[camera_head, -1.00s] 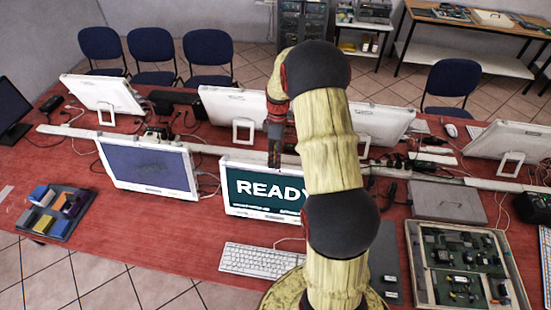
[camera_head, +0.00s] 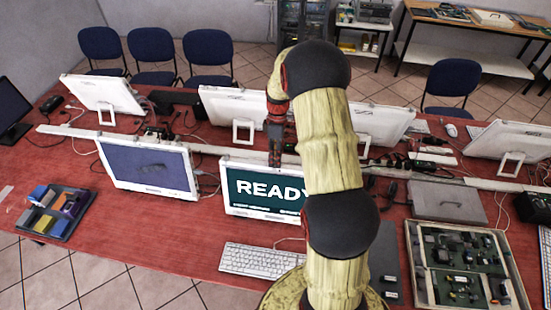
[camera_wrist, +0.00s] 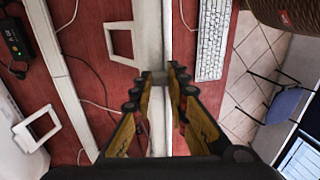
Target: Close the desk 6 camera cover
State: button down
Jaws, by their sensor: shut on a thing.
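The monitor reading READY (camera_head: 262,190) stands in the front row, its right part hidden behind my arm. My gripper (camera_head: 275,160) is at the top edge of this monitor, pointing down. In the wrist view my gripper (camera_wrist: 156,80) has its two fingers on either side of the pale top edge. It is shut on a small grey piece (camera_wrist: 158,77) there, which looks like the camera cover. The fingers hide most of it, so its position over the camera cannot be told.
A second monitor (camera_head: 150,168) stands to the left, and back-row monitors (camera_head: 235,112) stand behind. A keyboard (camera_head: 260,260) lies in front. Cables (camera_wrist: 100,88) run over the red table behind the screen. A circuit-board tray (camera_head: 413,262) is at right.

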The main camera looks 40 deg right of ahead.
jog(key=shift+s+d, duration=0.9)
jog(key=c, duration=1.7)
grip_release()
jog(key=shift+r, duration=0.1)
jog(key=v, duration=1.2)
jog(key=shift+s, duration=0.1)
